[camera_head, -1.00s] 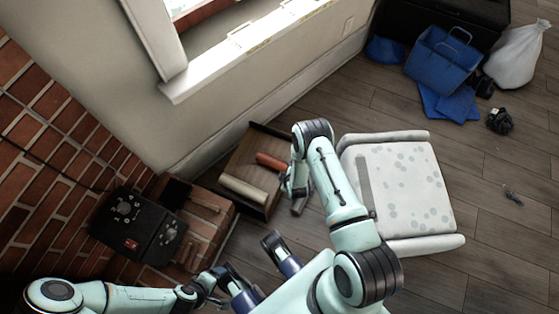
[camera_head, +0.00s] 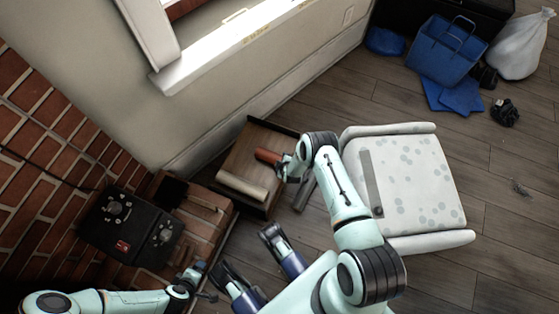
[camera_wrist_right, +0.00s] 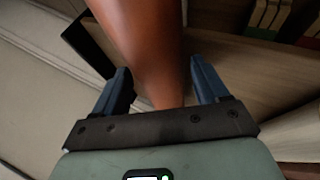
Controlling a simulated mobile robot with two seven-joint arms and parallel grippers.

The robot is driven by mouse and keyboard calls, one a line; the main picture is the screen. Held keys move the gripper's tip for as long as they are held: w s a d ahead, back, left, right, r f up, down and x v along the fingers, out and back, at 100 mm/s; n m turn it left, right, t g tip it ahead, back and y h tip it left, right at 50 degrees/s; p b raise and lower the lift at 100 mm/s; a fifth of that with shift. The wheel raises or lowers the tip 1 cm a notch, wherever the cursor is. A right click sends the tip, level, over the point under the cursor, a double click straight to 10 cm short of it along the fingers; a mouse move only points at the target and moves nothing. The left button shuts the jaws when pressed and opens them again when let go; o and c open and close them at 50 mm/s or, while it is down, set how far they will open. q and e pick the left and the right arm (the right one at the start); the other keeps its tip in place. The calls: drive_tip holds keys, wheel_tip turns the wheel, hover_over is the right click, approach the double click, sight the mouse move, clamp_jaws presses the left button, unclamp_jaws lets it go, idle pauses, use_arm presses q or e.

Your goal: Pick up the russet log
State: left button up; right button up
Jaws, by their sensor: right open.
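The russet log (camera_head: 267,156) lies in the brown wooden box (camera_head: 236,150) near the wall, its right end at my right gripper (camera_head: 283,170). In the right wrist view the russet log (camera_wrist_right: 150,40) runs from the top edge down between the two blue fingertips of my right gripper (camera_wrist_right: 160,82). The fingers are spread, with a gap on both sides of the log. My left gripper (camera_head: 203,284) is low in the head view, away from the box; its jaws are too small to read.
A pale log (camera_head: 242,186) lies in the box beside the russet one. A grey log-like piece (camera_head: 304,194) is right of the box. A spotted white chair (camera_head: 410,180) stands further right. A brick hearth with a black case (camera_head: 130,228) is at left.

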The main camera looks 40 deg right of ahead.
drive_tip(key=c, duration=0.9)
drive_tip(key=shift+w+r, duration=0.1)
drive_tip(key=c, duration=0.3)
